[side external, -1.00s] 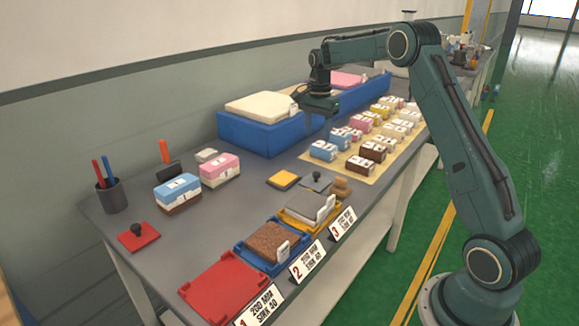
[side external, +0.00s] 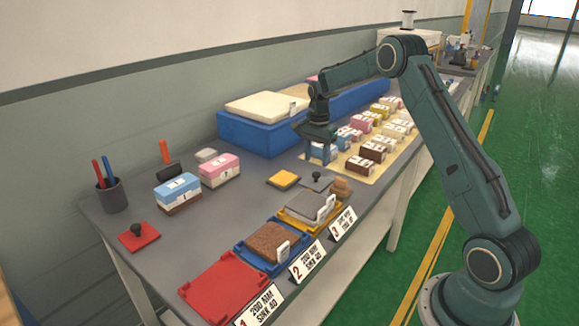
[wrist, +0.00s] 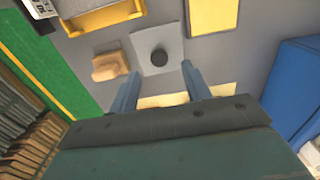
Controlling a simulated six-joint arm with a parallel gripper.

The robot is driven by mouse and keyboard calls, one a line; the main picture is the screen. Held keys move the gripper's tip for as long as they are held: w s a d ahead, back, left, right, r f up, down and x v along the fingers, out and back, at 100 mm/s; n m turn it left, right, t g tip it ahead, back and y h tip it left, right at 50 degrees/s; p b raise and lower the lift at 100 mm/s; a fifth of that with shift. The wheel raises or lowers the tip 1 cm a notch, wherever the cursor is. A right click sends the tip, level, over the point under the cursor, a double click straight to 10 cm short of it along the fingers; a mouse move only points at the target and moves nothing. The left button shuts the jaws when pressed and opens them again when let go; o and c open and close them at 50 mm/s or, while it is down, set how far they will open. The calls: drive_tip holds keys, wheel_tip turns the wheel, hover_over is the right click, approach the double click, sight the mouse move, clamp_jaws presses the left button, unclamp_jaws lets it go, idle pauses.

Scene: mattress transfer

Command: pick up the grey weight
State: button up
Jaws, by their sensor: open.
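The grey weight (side external: 316,179) is a flat grey square plate with a dark round knob. It lies on the grey table behind the yellow tray. In the wrist view the weight (wrist: 172,62) lies ahead of the fingertips, its knob roughly in line with the gap between them. My gripper (side external: 318,158) is open and empty, pointing down above the near end of the tan mat, beyond the weight as seen from the side camera. In the wrist view both blue-grey fingers (wrist: 158,82) stand apart with nothing between them.
A wooden block (side external: 341,187) sits close beside the weight, and a yellow pad (side external: 284,180) on its other side. The yellow tray (side external: 290,222) is in front. Several small layered blocks stand on the tan mat (side external: 345,176). A long blue bin (side external: 250,136) stands behind.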

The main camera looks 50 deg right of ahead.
sight(316, 173)
drive_tip(key=shift+f, duration=0.2)
drive_tip(key=shift+d+f, duration=0.1)
drive_tip(key=shift+f, duration=2.35)
drive_tip(key=shift+c, duration=0.5)
drive_tip(key=shift+r, duration=0.1)
clamp_jaws()
